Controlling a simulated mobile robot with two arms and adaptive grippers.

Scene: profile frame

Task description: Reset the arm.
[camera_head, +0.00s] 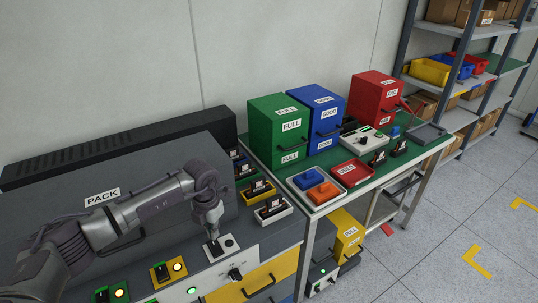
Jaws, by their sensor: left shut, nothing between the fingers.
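My left arm comes in from the lower left over the grey bench marked PACK (55,213). My left gripper (215,247) points down, shut and empty, at a white control plate (223,248) on the bench's front panel. Its tips are at or just above the plate; I cannot tell whether they touch it. My right gripper does not show.
A green-topped table (345,172) to the right holds green (271,133), blue (326,110) and red (366,92) cabinets. Lit panels (178,266) and holders (257,191) sit around the gripper. Shelves (448,33) stand at the back right; open floor (445,215) lies at right.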

